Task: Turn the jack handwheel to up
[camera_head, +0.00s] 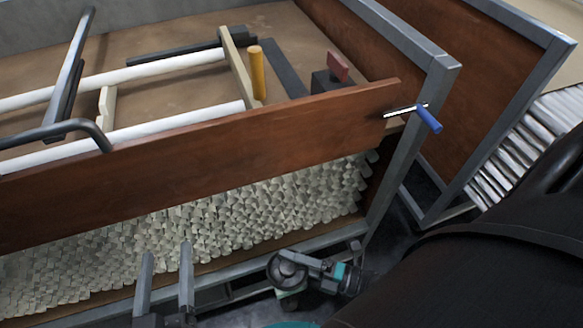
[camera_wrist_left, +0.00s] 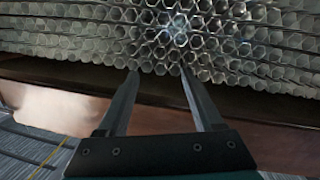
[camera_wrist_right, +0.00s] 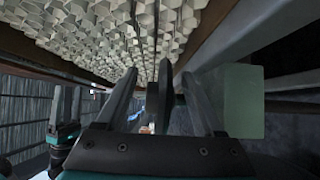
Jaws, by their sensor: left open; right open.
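The jack handwheel (camera_head: 287,270) is a dark round wheel low in the head view, by the frame's lower rail, with a pale green block below it. In the right wrist view the handwheel (camera_wrist_right: 166,88) appears nearly edge-on as a dark disc between my fingers, with the green block (camera_wrist_right: 245,101) to its right. My right gripper (camera_head: 303,264) is open and reaches the wheel from the right; its fingers (camera_wrist_right: 158,78) lie either side of the disc. Contact cannot be told. My left gripper (camera_head: 167,258) is open and empty before the stacked tubes; its fingers also show in the left wrist view (camera_wrist_left: 159,76).
Stacked glass tubes (camera_head: 230,215) fill the bay under a brown board (camera_head: 200,155). A blue-handled crank (camera_head: 429,119) juts out by the grey frame post (camera_head: 405,150). A yellow peg (camera_head: 257,72) and a red block (camera_head: 338,66) stand above. The lower rail (camera_head: 225,285) runs close to both grippers.

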